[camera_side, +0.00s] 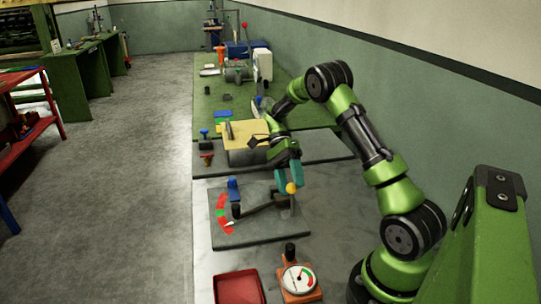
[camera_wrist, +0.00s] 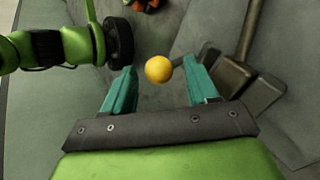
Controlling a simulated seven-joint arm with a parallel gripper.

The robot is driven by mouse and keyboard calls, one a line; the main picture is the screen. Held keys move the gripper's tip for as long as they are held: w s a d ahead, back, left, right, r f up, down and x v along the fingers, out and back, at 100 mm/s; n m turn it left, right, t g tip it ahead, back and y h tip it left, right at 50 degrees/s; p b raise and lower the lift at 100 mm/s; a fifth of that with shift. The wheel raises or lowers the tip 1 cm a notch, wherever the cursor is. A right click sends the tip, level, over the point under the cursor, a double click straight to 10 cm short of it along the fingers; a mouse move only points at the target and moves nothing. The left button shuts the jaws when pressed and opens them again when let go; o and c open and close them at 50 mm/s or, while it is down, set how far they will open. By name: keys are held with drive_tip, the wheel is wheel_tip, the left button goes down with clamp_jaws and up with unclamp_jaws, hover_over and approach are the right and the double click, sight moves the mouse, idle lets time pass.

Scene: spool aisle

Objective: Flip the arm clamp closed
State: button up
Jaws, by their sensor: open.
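A yellow ball knob (camera_side: 291,188) stands at the right end of a dark arm (camera_side: 262,205) on a grey base plate (camera_side: 262,229). I take this as the arm clamp, though its hinge is hard to make out. My gripper (camera_side: 287,174) points down over the knob, with its teal fingers open. In the wrist view, the knob (camera_wrist: 159,69) shows between the two fingertips, with a gap on each side. The dark bar and its block (camera_wrist: 238,76) lie to the right of the fingers. The knob's stem is mostly hidden there.
A red and green scale (camera_side: 221,212) and a blue block (camera_side: 233,190) are at the plate's left side. A round dial gauge (camera_side: 299,279) and a red tray (camera_side: 239,287) stand nearer the camera. A tan block (camera_side: 246,134) stands behind my gripper. The floor at left is open.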

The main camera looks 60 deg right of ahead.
drive_tip(key=v, duration=0.7)
drive_tip(key=shift+d, duration=0.15)
drive_tip(key=shift+w, duration=0.1)
drive_tip(key=s+f+n, duration=0.1)
drive_tip(key=s+d+f+n+h, duration=0.1)
drive_tip(key=shift+d+n+g, duration=0.2)
drive_tip(key=shift+n+g, duration=0.1)
drive_tip(key=shift+n, duration=0.1)
drive_tip(key=s+a+r+n+t+h, duration=0.1)
drive_tip(key=s+a+r+n+t, duration=0.2)
drive_tip(key=a, duration=0.4)
drive_tip(key=s+a+r+n+t+h, duration=0.1)
drive_tip(key=s+a+r+n+t, duration=0.2)
drive_tip(key=a+r+n+t, duration=0.3)
drive_tip(key=s+a+r+n+t+h, duration=0.2)
drive_tip(key=s+a+r+n+t, duration=0.2)
drive_tip(key=a, duration=0.5)
drive_tip(key=n+t, duration=0.1)
drive_tip(key=t, duration=0.1)
drive_tip(key=shift+a+r+n+t, duration=0.3)
drive_tip(key=shift+r, duration=0.1)
